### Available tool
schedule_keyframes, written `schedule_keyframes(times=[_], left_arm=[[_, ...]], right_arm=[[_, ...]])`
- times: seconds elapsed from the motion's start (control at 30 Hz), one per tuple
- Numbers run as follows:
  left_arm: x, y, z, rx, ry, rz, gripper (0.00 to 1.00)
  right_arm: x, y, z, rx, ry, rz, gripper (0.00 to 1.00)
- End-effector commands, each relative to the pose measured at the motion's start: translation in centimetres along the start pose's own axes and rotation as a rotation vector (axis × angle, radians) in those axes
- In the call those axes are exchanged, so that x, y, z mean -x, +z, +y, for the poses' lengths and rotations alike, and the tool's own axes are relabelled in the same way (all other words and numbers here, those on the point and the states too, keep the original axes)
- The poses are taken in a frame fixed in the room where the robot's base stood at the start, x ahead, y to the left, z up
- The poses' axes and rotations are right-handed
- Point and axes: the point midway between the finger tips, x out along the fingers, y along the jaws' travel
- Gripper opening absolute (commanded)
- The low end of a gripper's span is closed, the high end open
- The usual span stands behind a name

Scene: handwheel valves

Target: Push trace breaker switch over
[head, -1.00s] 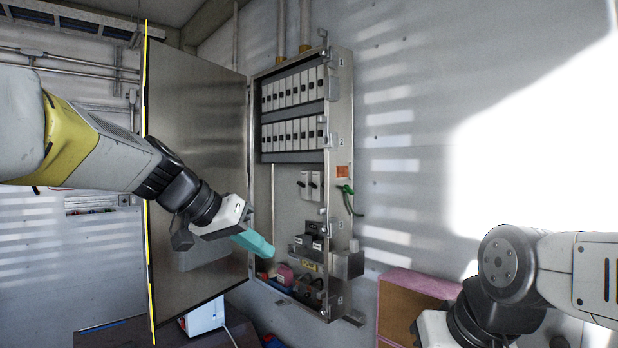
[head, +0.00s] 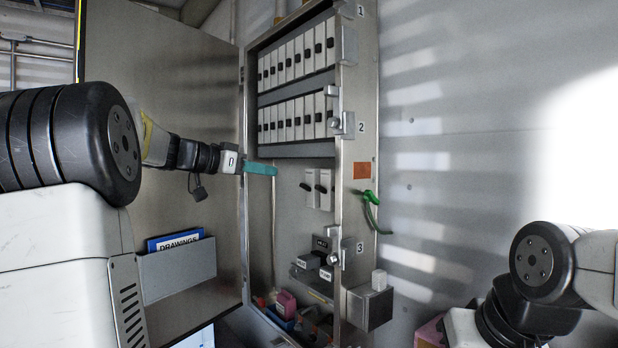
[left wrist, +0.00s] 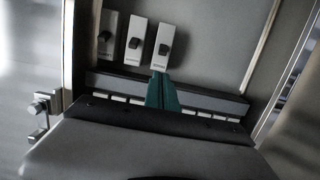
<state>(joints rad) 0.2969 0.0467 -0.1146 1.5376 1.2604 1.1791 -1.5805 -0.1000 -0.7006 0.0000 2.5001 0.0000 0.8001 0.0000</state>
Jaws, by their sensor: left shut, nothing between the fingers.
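My left gripper (head: 262,169) has teal fingers, closed together and empty. In the head view it is in front of the open cabinet's left side, just below the lower row of white breakers (head: 295,118) with black switches. The labels are too small to read, so I cannot tell which is the trace breaker. My right gripper's fingers are out of view.
The cabinet door (head: 205,110) stands open at left, with a drawings pocket (head: 177,270) on it. A green cable (head: 371,210) and a grey box (head: 369,304) are on the cabinet's right side. Small items lie in the cabinet bottom.

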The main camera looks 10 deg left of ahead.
Motion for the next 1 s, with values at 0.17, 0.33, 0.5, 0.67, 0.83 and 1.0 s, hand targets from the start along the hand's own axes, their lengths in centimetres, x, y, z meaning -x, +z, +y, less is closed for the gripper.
schedule_keyframes(times=[0.17,0.33,0.5,0.67,0.83,1.0], left_arm=[[-0.1,0.0,0.0,0.001,0.001,-0.001,0.0],[-1.6,0.1,0.1,0.002,0.003,-0.002,0.0],[-4.6,0.1,0.1,0.002,0.004,-0.002,0.0],[-7.5,0.1,0.1,0.003,0.003,-0.002,0.0],[-9.4,0.1,0.1,0.002,0.002,-0.001,0.0],[-10.1,0.1,0.0,0.003,0.0,-0.001,0.0]], right_arm=[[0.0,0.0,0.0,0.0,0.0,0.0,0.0],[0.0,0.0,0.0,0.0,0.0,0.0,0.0],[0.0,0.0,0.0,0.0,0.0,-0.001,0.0],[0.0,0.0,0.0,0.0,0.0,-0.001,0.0],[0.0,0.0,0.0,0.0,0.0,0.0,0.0],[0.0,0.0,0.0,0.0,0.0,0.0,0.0]])
